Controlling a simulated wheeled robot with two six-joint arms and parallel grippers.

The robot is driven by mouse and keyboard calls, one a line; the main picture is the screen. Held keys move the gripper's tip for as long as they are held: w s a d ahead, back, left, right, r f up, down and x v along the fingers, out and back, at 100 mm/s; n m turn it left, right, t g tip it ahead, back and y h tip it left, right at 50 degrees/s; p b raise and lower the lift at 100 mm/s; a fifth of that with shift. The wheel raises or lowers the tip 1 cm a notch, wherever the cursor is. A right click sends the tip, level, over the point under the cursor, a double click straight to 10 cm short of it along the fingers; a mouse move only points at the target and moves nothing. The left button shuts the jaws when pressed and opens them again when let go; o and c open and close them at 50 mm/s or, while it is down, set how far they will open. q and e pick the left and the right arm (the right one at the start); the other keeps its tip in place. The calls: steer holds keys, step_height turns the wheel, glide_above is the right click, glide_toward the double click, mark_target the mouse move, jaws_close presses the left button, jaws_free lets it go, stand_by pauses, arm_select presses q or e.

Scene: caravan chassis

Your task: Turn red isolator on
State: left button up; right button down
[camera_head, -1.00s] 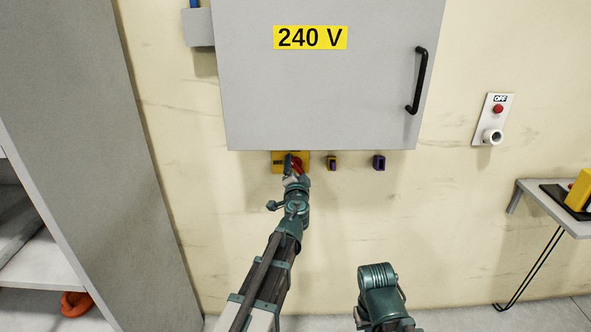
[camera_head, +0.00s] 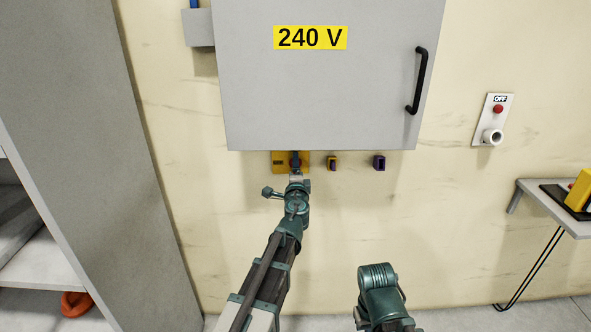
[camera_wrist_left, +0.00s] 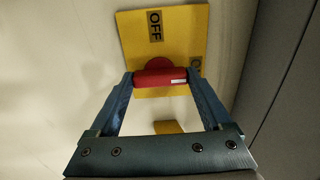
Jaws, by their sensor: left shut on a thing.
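The red isolator handle (camera_wrist_left: 158,77) is on a yellow plate (camera_wrist_left: 200,30) on the wall. In the left wrist view my left gripper (camera_wrist_left: 161,87) is shut on the red handle, with one finger at each end. An OFF label (camera_wrist_left: 155,25) shows above the handle; a second label at the right is partly hidden by a finger. In the head view the yellow plate (camera_head: 279,168) is just under the grey cabinet and my left gripper (camera_head: 296,167) covers most of the handle. Part of my right arm shows at the bottom, but its gripper is not visible.
The grey 240 V cabinet (camera_head: 330,90) hangs directly above. Two small switches, one yellow and purple (camera_head: 332,163), one purple (camera_head: 379,163), are to the right. Further right are an OFF panel (camera_head: 491,120) and a shelf (camera_head: 545,200). A grey cupboard (camera_head: 90,130) stands left.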

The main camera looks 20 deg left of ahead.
stand_by(0.5)
arm_select(q)
steer(key=o, duration=1.2)
steer(key=shift+c, duration=0.2)
